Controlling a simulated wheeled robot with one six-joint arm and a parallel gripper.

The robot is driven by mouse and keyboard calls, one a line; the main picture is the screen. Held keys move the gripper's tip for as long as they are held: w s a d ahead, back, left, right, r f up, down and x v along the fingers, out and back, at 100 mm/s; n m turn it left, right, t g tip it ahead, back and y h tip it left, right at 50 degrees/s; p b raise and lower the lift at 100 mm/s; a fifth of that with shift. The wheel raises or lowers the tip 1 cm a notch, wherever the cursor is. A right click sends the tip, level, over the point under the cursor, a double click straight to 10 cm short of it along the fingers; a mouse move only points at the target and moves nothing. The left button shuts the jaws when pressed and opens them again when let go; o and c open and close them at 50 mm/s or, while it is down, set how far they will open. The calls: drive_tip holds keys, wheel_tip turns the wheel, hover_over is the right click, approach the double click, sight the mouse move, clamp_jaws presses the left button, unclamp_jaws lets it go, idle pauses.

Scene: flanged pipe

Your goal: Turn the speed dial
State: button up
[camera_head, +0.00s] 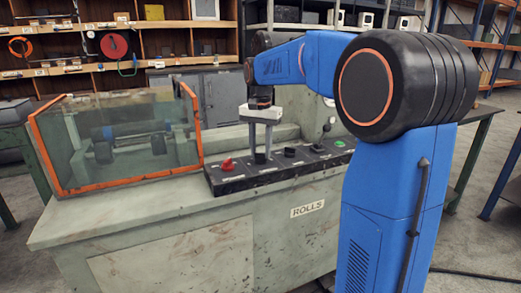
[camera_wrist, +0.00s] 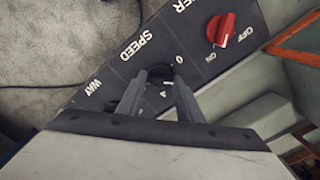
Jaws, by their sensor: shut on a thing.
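The speed dial (camera_wrist: 160,73) is a small black knob on the dark control panel, by the white word SPEED and the marks 0 and 4. My gripper (camera_wrist: 158,85) points down at it, with one finger on each side, shut on the dial. In the head view my gripper (camera_head: 262,155) reaches down to the panel (camera_head: 225,181), between the red knob and another black knob. The fingers hide most of the dial there.
A red power knob (camera_wrist: 220,29) with ON and OFF marks sits beside the dial. Along the panel are another black knob (camera_head: 290,152), a joystick (camera_head: 319,146) and a green button (camera_head: 340,143). An orange-framed clear guard (camera_head: 120,140) stands left of the panel.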

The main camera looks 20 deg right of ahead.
drive_tip(key=shift+m, duration=1.1)
drive_tip(key=o, duration=1.1)
wheel_tip(320, 180, up, 18)
drive_tip(key=shift+f, duration=0.25)
